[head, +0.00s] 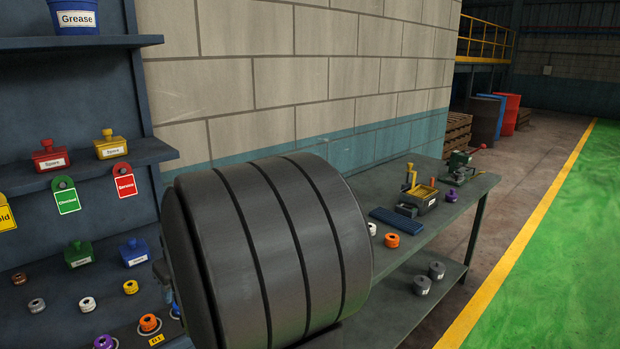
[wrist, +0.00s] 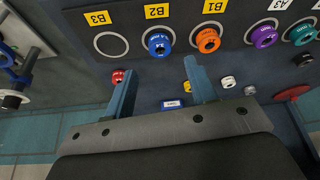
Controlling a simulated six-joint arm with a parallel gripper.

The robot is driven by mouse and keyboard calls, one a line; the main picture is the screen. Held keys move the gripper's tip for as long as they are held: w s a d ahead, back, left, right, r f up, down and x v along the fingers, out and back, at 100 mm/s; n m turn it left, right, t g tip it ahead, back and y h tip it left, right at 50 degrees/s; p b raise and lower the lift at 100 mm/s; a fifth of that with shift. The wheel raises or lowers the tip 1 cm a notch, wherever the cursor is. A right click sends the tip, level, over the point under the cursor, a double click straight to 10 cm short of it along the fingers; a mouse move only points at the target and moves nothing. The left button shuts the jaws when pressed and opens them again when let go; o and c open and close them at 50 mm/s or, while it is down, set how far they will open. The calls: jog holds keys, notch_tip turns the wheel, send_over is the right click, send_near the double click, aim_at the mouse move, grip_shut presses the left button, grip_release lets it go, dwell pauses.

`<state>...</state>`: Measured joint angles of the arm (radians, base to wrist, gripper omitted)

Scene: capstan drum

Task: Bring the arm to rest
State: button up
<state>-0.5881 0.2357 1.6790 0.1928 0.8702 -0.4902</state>
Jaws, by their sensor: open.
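My gripper (wrist: 162,72) shows in the wrist view with its two blue fingers apart and nothing between them. The fingertips point toward the panel (wrist: 130,75) with the labels B3, B2 and B1. A blue ring piece (wrist: 159,42) sits in the B2 place and an orange one (wrist: 206,40) in the B1 place, both just beyond the fingertips. The B3 circle (wrist: 111,44) is empty. There a large dark grooved drum (head: 270,250) fills the lower middle.
A shelf unit (head: 75,110) with small pots and tags stands left of the drum in the head view. A workbench (head: 440,215) with tools stands behind the drum to the right. In the wrist view, several small pieces, one red (wrist: 118,76), lie around the fingers.

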jog(key=x, duration=0.7)
jog(key=shift+s+d, duration=0.1)
notch_tip(320, 180, up, 3)
jog(key=shift+r, duration=0.7)
